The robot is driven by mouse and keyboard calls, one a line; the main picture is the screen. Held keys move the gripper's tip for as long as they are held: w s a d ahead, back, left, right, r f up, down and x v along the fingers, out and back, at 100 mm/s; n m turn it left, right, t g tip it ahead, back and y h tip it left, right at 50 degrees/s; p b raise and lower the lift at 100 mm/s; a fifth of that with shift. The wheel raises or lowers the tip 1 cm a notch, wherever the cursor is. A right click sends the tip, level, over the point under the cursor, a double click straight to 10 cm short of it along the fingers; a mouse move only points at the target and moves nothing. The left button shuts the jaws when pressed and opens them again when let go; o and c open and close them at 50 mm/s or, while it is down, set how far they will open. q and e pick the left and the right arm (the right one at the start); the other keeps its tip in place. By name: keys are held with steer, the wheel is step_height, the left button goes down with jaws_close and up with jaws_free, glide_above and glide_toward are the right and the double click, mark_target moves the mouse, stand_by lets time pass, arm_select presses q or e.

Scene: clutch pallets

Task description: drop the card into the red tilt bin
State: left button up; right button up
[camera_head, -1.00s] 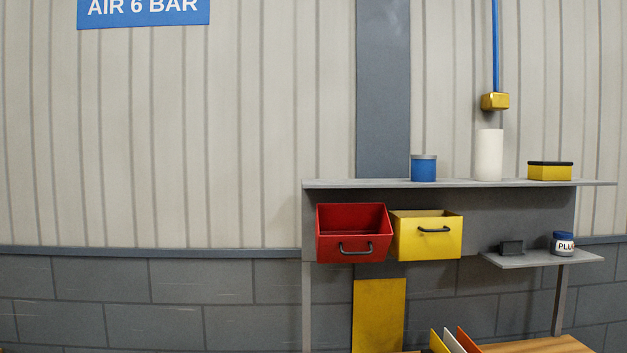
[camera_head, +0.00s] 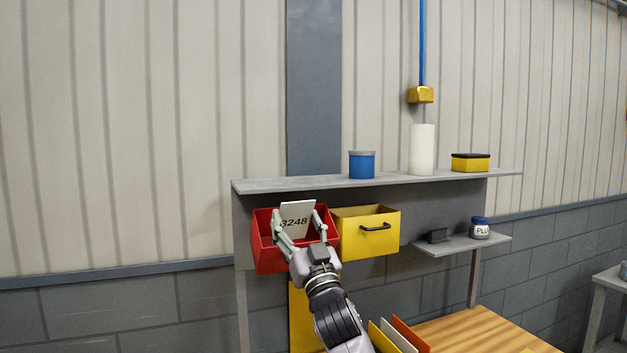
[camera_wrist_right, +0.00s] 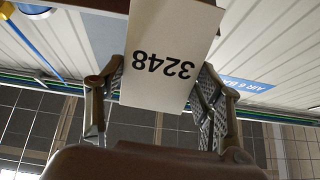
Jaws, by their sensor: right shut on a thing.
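A white card (camera_head: 298,215) marked 3248 is held upright by my right gripper (camera_head: 300,228). The fingers are shut on the card from both sides; it also shows in the right wrist view (camera_wrist_right: 165,50). In the head view the card and fingers overlap the opening of the red tilt bin (camera_head: 263,254), which is tilted open on the rack. The card's top rises above the bin's back edge. I cannot tell how deep the card's lower edge is. My left gripper is in neither view.
A yellow tilt bin (camera_head: 368,244) hangs just right of the red one. The shelf (camera_head: 400,178) above carries a blue can (camera_head: 361,165), a white cylinder (camera_head: 422,150) and a yellow box (camera_head: 470,163). A small side shelf (camera_head: 462,245) holds a jar (camera_head: 480,229).

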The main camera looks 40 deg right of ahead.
mark_target(302, 222)
steer(key=shift+t+h, duration=0.3)
steer(key=shift+h, duration=0.3)
steer(key=d+r, duration=0.1)
steer(key=r, duration=0.1)
steer(key=d+r, duration=0.1)
steer(key=r, duration=0.1)
steer(key=d+r, duration=0.1)
steer(key=r, duration=0.1)
steer(key=shift+d+r, duration=0.35)
steer(key=shift+r, duration=0.05)
arm_select(q)
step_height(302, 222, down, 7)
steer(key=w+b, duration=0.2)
steer(key=b, duration=0.5)
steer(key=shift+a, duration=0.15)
arm_select(e)
steer(key=shift+w+d+f, duration=0.3)
steer(key=shift+w+f, duration=0.85)
steer(key=shift+f, duration=0.35)
steer(key=shift+w+d+f, duration=0.35)
steer(key=shift+w+f, duration=0.75)
steer(key=shift+f, duration=0.4)
steer(key=shift+w+d+f, duration=0.3)
steer(key=shift+w+f, duration=0.85)
steer(key=shift+f, duration=0.35)
steer(key=o, duration=0.9)
